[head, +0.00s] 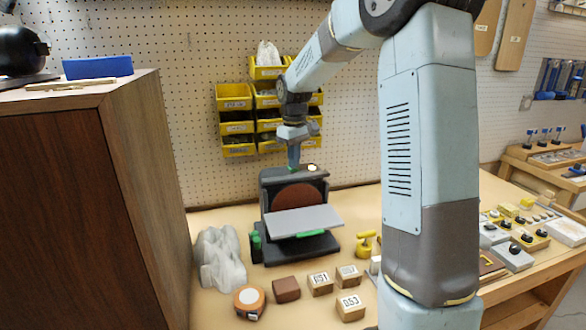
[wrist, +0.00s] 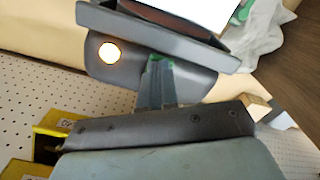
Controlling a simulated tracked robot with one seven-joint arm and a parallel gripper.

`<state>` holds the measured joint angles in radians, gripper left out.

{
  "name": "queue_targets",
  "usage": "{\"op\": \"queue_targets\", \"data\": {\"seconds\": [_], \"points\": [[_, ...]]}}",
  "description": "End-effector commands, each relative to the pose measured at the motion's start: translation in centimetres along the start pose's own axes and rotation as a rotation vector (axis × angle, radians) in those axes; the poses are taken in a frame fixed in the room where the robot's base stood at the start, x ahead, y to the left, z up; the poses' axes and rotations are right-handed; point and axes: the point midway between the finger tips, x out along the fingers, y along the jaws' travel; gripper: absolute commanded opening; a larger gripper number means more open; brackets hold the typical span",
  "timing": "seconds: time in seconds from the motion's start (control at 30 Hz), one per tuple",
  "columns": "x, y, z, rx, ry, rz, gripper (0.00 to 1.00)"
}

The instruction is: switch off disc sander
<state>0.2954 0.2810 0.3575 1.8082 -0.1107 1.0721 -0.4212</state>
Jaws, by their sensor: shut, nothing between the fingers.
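The disc sander (head: 268,195) stands on the bench, with a reddish-brown disc (head: 298,195) and a light grey work table (head: 310,216). A round, glowing, pale light or button (head: 312,168) sits on its top housing; it also shows lit in the wrist view (wrist: 109,52). My gripper (head: 293,167) points down at the housing's top, just left of the glowing spot. In the wrist view my gripper (wrist: 160,64) is shut and empty, its tips at or very near the housing. Green shows at the tips; I cannot tell whether it is a button or the fingertips.
A wooden cabinet (head: 140,150) stands at the left. Yellow bins (head: 235,100) hang on the pegboard behind the sander. A grey rock-like lump (head: 220,258), a tape measure (head: 249,301) and several small blocks (head: 350,306) lie on the bench around the sander's front.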

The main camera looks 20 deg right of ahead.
Motion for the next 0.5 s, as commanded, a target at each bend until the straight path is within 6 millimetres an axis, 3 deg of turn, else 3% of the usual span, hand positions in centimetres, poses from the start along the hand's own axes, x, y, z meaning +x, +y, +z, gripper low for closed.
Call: {"op": "queue_targets", "data": {"seconds": [0.5], "points": [[0.62,0.0,-0.01,0.0,0.0,0.0,0.0]]}}
